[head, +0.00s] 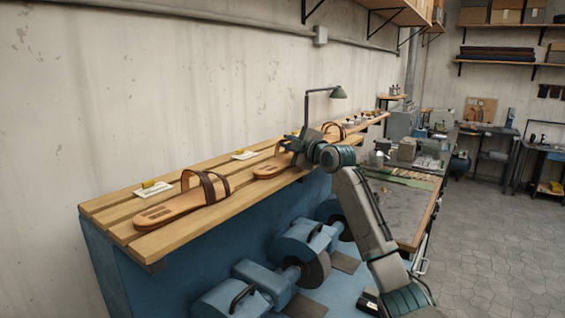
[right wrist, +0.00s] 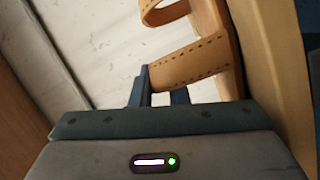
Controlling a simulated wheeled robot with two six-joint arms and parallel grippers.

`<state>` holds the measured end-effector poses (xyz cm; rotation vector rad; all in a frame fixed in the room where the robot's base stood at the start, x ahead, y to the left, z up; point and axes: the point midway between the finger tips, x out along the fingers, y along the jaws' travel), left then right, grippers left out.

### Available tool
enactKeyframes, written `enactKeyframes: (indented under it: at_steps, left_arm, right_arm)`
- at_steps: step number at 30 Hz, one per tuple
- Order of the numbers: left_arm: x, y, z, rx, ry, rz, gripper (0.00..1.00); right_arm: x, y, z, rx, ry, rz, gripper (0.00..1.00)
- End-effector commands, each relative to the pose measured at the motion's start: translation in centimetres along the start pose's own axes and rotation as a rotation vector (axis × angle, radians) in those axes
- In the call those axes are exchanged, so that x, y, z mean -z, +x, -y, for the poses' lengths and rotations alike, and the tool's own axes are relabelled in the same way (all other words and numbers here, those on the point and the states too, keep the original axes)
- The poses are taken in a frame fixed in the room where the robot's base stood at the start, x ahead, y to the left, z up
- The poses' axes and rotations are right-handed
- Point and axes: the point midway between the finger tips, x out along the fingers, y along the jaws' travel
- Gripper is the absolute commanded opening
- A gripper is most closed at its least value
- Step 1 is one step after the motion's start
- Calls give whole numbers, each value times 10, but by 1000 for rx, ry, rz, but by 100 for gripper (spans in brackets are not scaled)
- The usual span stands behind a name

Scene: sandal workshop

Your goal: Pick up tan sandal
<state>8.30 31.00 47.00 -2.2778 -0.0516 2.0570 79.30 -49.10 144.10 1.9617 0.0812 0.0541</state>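A tan sandal (head: 265,170) with its strap end hidden by my right gripper lies on the slatted wooden shelf. My right gripper (head: 292,146) is at its strap. In the right wrist view, a tan stitched strap (right wrist: 195,62) crosses just beyond the fingers (right wrist: 161,92). The fingers stand apart with a gap between them; whether they touch the strap is unclear. A nearer tan sandal (head: 170,212) with dark brown straps lies to the left on the shelf. Another sandal (head: 335,129) lies farther back, partly hidden. My left gripper is not in view.
The slatted shelf (head: 125,230) runs along the concrete wall. Yellow-and-white tags (head: 152,188) lie by the sandals. A green lamp (head: 338,92) stands behind my gripper. Blue machines (head: 300,245) stand below the shelf, and a workbench (head: 400,205) is to the right.

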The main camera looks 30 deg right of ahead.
Motion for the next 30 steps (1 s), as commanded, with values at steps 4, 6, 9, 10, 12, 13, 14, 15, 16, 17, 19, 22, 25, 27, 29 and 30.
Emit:
enactKeyframes:
  at_steps: [4,6,9,10,12,13,14,15,16,17,19,22,25,27,29,30]
  left_arm:
    - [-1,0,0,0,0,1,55]
    - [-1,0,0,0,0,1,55]
    - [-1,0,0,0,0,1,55]
    - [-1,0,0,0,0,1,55]
    - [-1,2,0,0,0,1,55]
    - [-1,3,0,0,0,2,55]
    - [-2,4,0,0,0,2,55]
    - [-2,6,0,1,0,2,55]
    - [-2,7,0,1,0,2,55]
    - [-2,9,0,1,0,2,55]
    - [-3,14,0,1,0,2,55]
    - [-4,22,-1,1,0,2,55]
    - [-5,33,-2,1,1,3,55]
    - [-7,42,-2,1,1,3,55]
    - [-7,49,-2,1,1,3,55]
    - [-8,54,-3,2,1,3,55]
  right_arm:
    - [1,0,-1,-2,-1,-1,0]
    - [1,0,-1,-2,-1,-1,0]
    - [1,0,-1,-2,-1,-1,0]
    - [1,0,-2,-2,-1,-1,0]
    - [1,0,-2,-3,-1,-1,0]
    - [2,0,-3,-3,-1,-2,0]
    - [2,0,-4,-4,-1,-2,0]
    - [3,0,-6,-4,-1,-2,0]
    - [3,0,-8,-4,-1,-2,0]
    - [4,0,-9,-4,-1,-2,0]
    - [6,0,-15,-6,-1,-3,0]
    - [10,0,-24,-6,-1,-3,0]
    - [15,-6,-30,-5,-4,-2,0]
    - [23,-20,-26,-4,-5,-3,0]
    - [30,-33,-25,-5,-7,-3,0]
    - [34,-42,-24,-6,-7,-3,0]
